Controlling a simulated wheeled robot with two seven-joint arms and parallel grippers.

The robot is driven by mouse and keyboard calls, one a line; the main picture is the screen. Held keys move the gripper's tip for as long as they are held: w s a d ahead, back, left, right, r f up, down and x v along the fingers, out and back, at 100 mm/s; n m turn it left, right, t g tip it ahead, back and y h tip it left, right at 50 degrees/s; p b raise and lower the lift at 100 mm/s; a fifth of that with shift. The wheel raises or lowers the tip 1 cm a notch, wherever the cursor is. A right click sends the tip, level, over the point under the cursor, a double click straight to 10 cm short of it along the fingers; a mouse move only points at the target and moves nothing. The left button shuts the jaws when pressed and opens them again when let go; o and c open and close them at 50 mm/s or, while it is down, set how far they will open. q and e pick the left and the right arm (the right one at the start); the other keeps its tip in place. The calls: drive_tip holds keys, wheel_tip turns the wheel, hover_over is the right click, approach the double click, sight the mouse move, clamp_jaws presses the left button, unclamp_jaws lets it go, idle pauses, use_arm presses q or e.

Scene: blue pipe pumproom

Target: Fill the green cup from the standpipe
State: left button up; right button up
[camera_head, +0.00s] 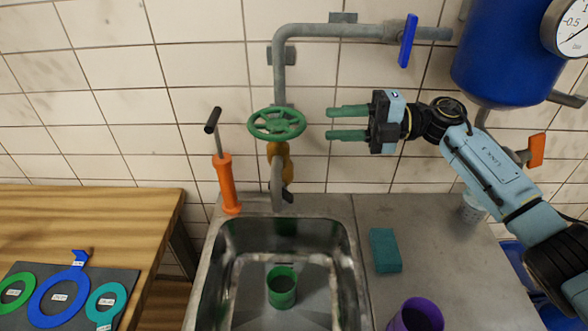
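The green cup (282,287) stands upright in the metal sink (353,268), a little in front of the tap. The standpipe (279,75) comes down the tiled wall behind the sink and carries a green handwheel (277,123), with a yellowish valve body and a grey spout (277,186) below it. My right gripper (331,123) comes in from the right with its greenish fingers apart and nothing between them. Its fingertips point at the handwheel, a short gap to its right. My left gripper is not in this view.
An orange hand pump (226,184) stands left of the tap. A teal sponge (385,250) and a purple cup (417,315) are on the counter right of the sink. A blue lever (408,41) sits on the upper pipe. A wooden table (90,215) at left holds coloured rings.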

wheel_tip(320, 180, up, 5)
drive_tip(key=s+m+t+y, duration=0.1)
drive_tip(key=s+t+y, duration=0.1)
drive_tip(key=t, duration=0.3)
drive_tip(key=m+t+h+p, duration=0.2)
drive_tip(key=m+t+h, duration=0.5)
approach(304, 129)
drive_tip(key=p+x, duration=0.1)
drive_tip(key=x, duration=0.9)
drive_tip(key=shift+w+a+p, duration=0.25)
drive_tip(key=shift+w+p, duration=0.05)
clamp_jaws()
